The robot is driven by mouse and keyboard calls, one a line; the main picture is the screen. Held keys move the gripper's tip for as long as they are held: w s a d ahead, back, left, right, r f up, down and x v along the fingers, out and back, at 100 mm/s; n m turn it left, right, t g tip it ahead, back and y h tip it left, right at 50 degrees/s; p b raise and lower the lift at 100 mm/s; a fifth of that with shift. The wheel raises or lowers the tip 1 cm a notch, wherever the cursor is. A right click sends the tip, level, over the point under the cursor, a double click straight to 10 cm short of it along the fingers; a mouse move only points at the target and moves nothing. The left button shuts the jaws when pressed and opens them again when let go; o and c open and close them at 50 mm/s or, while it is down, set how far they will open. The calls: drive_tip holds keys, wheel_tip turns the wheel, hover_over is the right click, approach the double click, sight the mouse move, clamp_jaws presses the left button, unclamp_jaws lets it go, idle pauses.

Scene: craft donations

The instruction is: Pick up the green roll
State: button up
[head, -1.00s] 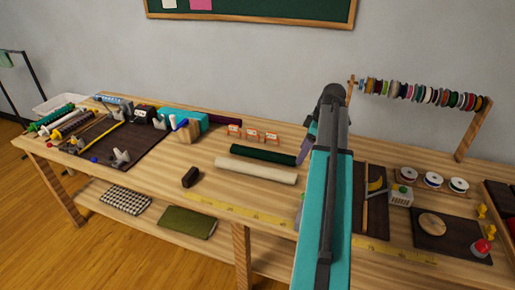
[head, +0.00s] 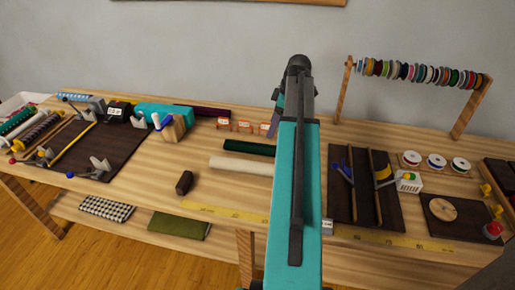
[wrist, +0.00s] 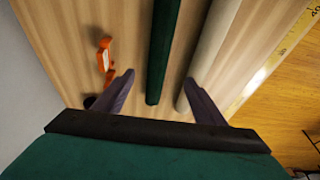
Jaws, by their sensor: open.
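The dark green roll (head: 249,147) lies flat on the wooden table, behind and parallel to a cream roll (head: 241,165). In the wrist view the green roll (wrist: 163,50) runs away from me, its near end between my two purple fingers. The cream roll (wrist: 208,50) lies to its right, its near end close to the right finger. My gripper (wrist: 159,82) is open and empty, above the table near the rolls' right ends. In the head view my teal arm hides part of the fingers and possibly the rolls' right ends.
Orange-and-white cards (head: 242,126) stand behind the rolls; an orange one (wrist: 104,54) shows left of my fingers. A dark block (head: 184,183) sits front left. A yellow ruler (head: 215,211) runs along the front edge. A dark board (head: 345,208) lies right of my arm, below a spool rack (head: 465,106).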

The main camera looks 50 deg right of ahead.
sight(262, 145)
drive_tip(key=shift+w+f, duration=0.1)
drive_tip(key=shift+f, duration=0.05)
drive_tip(key=shift+p+x, duration=0.8)
drive_tip(key=shift+x, duration=3.35)
drive_tip(key=shift+w, duration=0.15)
drive_tip(key=shift+w+p+x, duration=0.25)
drive_tip(key=shift+p+x, duration=0.5)
drive_tip(key=shift+x, duration=1.75)
drive_tip(key=c, duration=1.3)
drive_tip(key=shift+o, duration=0.2)
drive_tip(key=shift+r+b, duration=0.95)
drive_tip(key=shift+r, duration=4.05)
